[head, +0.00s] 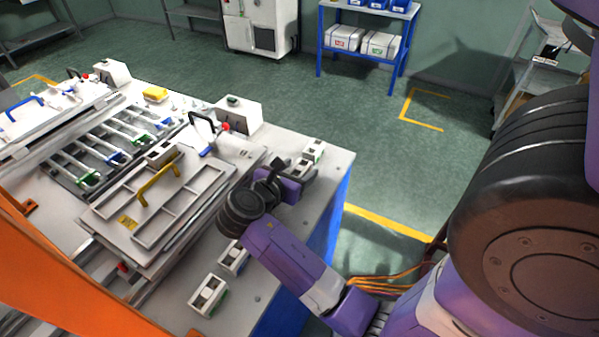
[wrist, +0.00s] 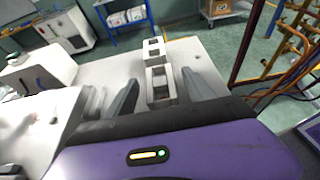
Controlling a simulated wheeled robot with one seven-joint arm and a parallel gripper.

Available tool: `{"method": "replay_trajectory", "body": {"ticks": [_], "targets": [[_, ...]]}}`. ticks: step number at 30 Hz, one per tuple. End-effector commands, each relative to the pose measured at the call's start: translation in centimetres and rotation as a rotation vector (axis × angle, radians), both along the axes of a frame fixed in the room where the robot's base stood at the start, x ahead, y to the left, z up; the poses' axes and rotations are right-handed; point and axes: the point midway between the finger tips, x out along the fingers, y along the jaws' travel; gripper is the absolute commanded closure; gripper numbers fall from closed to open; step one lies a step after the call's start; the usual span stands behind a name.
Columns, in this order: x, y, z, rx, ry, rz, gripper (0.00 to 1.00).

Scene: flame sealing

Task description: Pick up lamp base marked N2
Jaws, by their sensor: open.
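Small white slotted blocks, which look like the lamp bases, stand on the table; I cannot read an N2 mark on any. Two stand in line at the right end, a nearer one (wrist: 160,88) and a farther one (wrist: 153,50) in the wrist view. The farther one shows in the head view (head: 314,149). My gripper (wrist: 160,84) is open, with one finger on each side of the nearer block and visible gaps. In the head view my gripper (head: 288,174) partly hides that block. Two more blocks, one (head: 207,296) and another (head: 233,257), stand near the front edge.
A fixture with a yellow-handled frame (head: 158,187) and a rack of glass tubes (head: 110,150) fill the table's left. A white housing (head: 236,115) stands behind my gripper. The table top (head: 338,160) is bare around the right-end blocks.

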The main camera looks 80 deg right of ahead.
Motion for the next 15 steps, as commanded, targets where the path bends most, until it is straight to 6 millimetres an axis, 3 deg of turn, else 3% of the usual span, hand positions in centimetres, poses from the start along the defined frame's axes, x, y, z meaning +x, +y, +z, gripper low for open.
{"method": "replay_trajectory", "body": {"ticks": [11, 15], "targets": [[-0.23, -0.96, -0.43, 0.001, -0.001, 0.001, 0.4], [-0.23, -0.95, -0.41, 0.001, -0.002, 0.001, 0.68]]}}
